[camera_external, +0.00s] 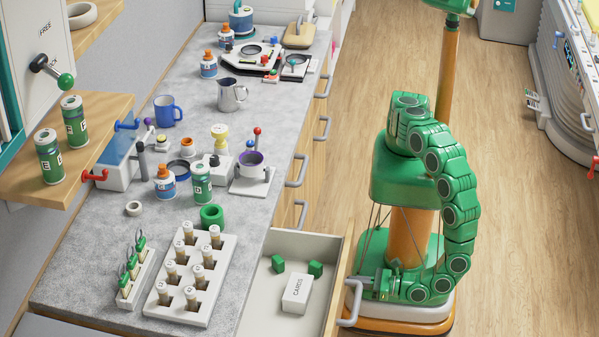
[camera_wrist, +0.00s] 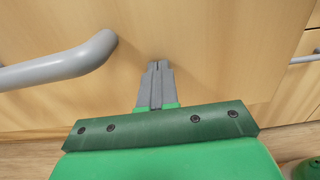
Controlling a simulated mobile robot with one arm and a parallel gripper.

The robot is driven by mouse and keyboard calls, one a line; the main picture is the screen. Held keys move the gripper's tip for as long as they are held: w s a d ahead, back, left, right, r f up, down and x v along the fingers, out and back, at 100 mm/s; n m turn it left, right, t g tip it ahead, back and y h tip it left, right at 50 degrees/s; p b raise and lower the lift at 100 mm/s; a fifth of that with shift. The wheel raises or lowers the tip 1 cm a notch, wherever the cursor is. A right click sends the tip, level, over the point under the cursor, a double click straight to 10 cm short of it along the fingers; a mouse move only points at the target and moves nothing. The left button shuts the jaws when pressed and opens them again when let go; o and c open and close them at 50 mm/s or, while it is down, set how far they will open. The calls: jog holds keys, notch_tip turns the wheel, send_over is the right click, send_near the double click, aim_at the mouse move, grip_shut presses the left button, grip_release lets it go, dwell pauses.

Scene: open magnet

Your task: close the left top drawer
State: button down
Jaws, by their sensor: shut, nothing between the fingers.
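The open drawer (camera_external: 262,303) sticks out from the counter at the bottom middle of the external view. Inside it are a white box marked CARDS (camera_external: 297,293) and two small green pieces (camera_external: 315,268). Its grey handle (camera_external: 350,304) is on the outer face and also shows at the left of the wrist view (camera_wrist: 62,67). My gripper (camera_wrist: 158,66) is shut and empty, its fingertips at the wooden drawer front (camera_wrist: 205,40), right of the handle in the wrist view. I cannot tell whether they touch it.
The counter (camera_external: 110,235) above carries a rack of vials (camera_external: 190,275), bottles and a pitcher (camera_external: 231,95). Closed drawers with grey handles (camera_external: 297,171) line its side farther back. The wooden floor (camera_external: 530,220) right of my base is clear.

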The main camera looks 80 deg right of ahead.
jog(key=w, duration=2.6)
jog(key=shift+w, duration=0.65)
jog(key=shift+w+r, duration=0.1)
send_over(316, 291)
